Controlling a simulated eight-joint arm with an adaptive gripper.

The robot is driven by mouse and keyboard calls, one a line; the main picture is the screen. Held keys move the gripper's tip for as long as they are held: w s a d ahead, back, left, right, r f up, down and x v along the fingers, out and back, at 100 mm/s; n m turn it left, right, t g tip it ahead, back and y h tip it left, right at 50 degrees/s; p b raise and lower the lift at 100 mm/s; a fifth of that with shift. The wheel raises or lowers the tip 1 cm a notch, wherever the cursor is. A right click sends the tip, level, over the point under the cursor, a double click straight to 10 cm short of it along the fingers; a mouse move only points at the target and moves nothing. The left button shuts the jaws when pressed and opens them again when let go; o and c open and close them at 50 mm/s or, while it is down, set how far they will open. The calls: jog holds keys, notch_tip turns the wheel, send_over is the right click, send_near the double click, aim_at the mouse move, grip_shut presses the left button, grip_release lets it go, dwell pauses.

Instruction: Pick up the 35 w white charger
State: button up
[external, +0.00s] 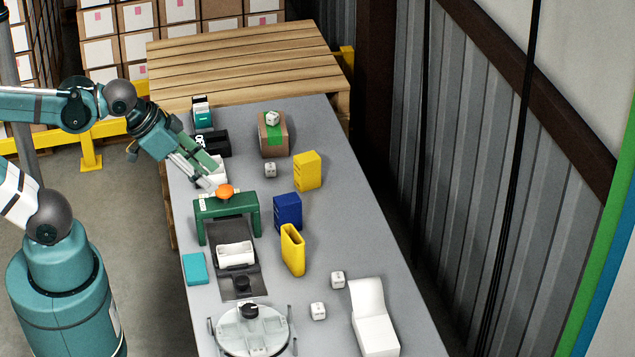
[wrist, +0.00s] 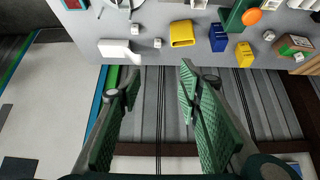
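I cannot tell for certain which thing is the 35 w white charger; no label is readable. Small white cubes with dark marks lie on the grey table, one in the middle (external: 270,170) and two nearer the front (external: 337,279) (external: 318,311). Another white cube (external: 273,118) sits on a brown box with a green stripe. A white piece (external: 219,170) is partly hidden behind my gripper (external: 212,183). A white block (external: 235,254) lies in a dark tray. In the wrist view, my gripper (wrist: 157,80) is open, with nothing between its fingers.
A green stand (external: 229,205) with an orange knob (external: 225,191) is close to my fingertips. Yellow (external: 307,171) and blue (external: 288,212) containers stand to its right. A white L-shaped piece (external: 374,325) and a round clear dish (external: 253,335) are at the front. A corrugated wall (external: 455,130) rises beyond the table.

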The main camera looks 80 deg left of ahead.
jog(key=shift+o, duration=0.5)
jog(key=n+g+b, duration=0.7)
jog(key=n, duration=1)
send_over(338, 274)
jog(key=f, duration=3)
jog(key=shift+s+a+f, duration=0.1)
jog(key=shift+s, duration=0.1)
jog(key=shift+w+f, duration=0.15)
jog(key=shift+f, duration=0.5)
jog(key=shift+f, duration=1.25)
jog(key=shift+b, duration=0.3)
